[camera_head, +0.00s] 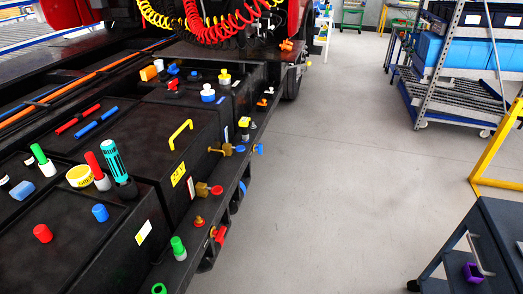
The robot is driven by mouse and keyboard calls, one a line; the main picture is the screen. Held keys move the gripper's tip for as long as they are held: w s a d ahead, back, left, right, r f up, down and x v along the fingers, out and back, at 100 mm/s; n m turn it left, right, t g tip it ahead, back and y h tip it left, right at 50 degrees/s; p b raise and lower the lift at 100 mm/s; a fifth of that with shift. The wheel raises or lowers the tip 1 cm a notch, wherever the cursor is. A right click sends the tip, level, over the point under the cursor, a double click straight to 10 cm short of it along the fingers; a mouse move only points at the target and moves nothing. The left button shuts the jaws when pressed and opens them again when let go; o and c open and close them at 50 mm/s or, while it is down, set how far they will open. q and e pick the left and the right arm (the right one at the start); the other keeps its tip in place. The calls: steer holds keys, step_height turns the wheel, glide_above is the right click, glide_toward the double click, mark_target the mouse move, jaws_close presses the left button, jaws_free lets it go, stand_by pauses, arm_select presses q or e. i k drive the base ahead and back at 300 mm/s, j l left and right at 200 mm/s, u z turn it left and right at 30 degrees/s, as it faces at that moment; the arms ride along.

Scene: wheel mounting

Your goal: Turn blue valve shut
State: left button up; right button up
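A small blue valve handle (258,149) sticks out from the side of the black truck chassis (150,150), right of a brass fitting (227,149). It is too small to tell whether it is open or shut. A second blue part (243,187) shows lower on the chassis side, partly hidden by the edge. Neither of my grippers is in view, and nothing is seen touching the blue handle.
A red handle (219,234) and a green-topped fitting (178,248) sit nearer along the chassis edge. Grey floor (330,150) to the right is clear. A wheeled rack (450,95), yellow frame (492,150) and dark cart (495,225) stand at the right.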

mark_target(259, 148)
steer(key=i+l+u, duration=0.15)
steer(key=u, duration=0.2)
steer(key=i+l+u, duration=0.1)
steer(key=u, duration=0.3)
steer(key=i+l+u, duration=0.1)
steer(key=l, duration=0.35)
steer(key=i+l+u, duration=0.15)
steer(key=l, duration=0.3)
steer(key=i+l+u, duration=0.1)
steer(key=i+l, duration=0.15)
steer(key=l, duration=0.2)
steer(key=i+l+u, duration=0.1)
steer(key=l, duration=0.35)
steer(key=i+l+u, duration=0.15)
steer(key=l, duration=0.35)
